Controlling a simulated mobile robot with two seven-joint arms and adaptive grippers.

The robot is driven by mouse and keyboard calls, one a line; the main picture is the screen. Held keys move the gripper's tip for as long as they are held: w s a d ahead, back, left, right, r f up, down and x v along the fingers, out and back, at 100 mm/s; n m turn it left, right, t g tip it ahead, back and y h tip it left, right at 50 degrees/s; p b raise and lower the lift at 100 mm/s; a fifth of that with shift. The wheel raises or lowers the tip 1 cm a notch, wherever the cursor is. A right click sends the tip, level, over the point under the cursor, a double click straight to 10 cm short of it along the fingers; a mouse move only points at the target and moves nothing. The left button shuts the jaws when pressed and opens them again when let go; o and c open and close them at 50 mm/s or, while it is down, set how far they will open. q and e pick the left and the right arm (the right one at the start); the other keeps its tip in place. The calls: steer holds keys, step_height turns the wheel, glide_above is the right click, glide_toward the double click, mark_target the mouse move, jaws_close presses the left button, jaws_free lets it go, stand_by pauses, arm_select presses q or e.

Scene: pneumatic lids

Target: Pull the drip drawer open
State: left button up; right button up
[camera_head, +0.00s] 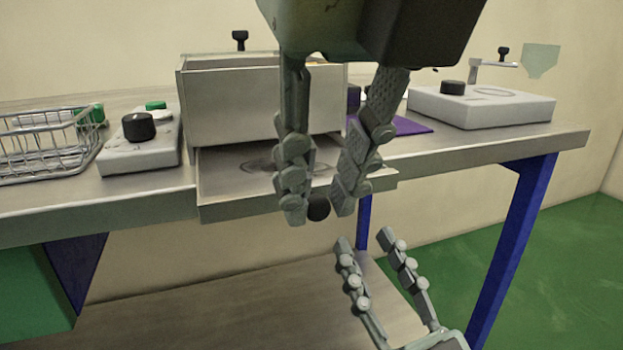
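The drip drawer (225,175) is a shallow metal tray under the pale box (225,105). It stands partly out, its inside showing and its front lip beyond the bench edge. A round black knob (319,209) sits on its front. My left gripper (318,213) comes down from the top, with one finger on each side of the knob. Its fingertips appear to press on the knob, though the contact is partly hidden. My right gripper (364,238) is open and empty, below and to the right of the knob, in front of the bench.
A wire basket (45,145) and a grey unit with a black knob (139,127) stand at the left. A purple mat (408,126) and a white device (525,107) are at the right. A lower shelf (220,300) and a blue leg (515,240) lie below.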

arm_select(q)
steer(key=shift+o, duration=1.3)
steer(key=shift+r, duration=0.1)
steer(key=a+v, duration=0.1)
steer(key=v, duration=0.6)
steer(key=shift+d, duration=0.55)
steer(key=shift+s+r, duration=0.1)
steer(key=shift+r, duration=0.05)
